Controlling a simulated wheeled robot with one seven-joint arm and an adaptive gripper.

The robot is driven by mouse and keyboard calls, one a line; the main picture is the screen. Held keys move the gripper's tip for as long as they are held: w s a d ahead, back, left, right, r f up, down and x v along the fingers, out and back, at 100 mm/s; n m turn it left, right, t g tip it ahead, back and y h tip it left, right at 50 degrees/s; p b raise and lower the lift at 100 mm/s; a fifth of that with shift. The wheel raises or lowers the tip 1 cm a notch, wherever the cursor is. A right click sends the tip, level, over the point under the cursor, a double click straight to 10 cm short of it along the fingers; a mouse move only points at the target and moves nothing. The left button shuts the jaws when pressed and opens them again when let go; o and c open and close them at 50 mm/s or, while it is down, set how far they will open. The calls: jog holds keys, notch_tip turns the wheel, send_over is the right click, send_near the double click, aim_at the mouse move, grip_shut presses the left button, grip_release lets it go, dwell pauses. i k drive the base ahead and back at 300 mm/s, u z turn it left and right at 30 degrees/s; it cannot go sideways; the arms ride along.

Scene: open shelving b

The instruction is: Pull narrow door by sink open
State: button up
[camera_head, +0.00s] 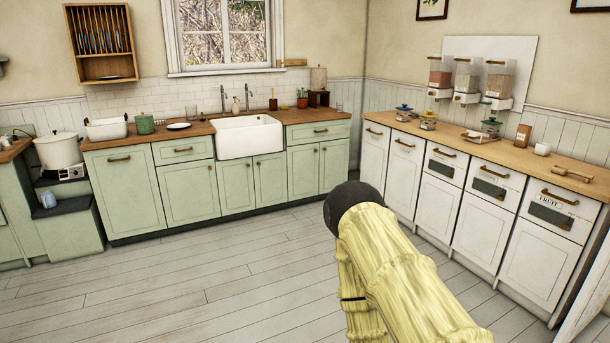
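The white sink (248,136) is set into the green cabinet row along the back wall. Below it are two narrow green doors, a left one (236,185) and a right one (271,178). Right of these stand two more narrow green doors, the nearer one (303,172) and the corner one (333,165). Left of the sink, a green door (189,192) sits under a drawer. All these doors look closed. The frame does not settle which is the task's door. My yellow arm with a dark round joint rises at the lower right, apart from the cabinets. My gripper is not visible.
The wooden floor (190,272) before the green cabinets is clear. A white cabinet row (485,226) with a wooden top runs along the right wall. A stepped green unit (72,232) with a white pot (58,150) stands at the left.

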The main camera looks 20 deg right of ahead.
aim_at(303, 160)
jog(key=z, duration=0.25)
jog(key=i, duration=0.75)
jog(key=z, duration=0.7)
jog(key=i, duration=2)
jog(key=z, duration=0.2)
jog(key=i, duration=2.1)
jog(key=u, duration=0.95)
jog(key=i, duration=1.45)
jog(key=u, duration=0.5)
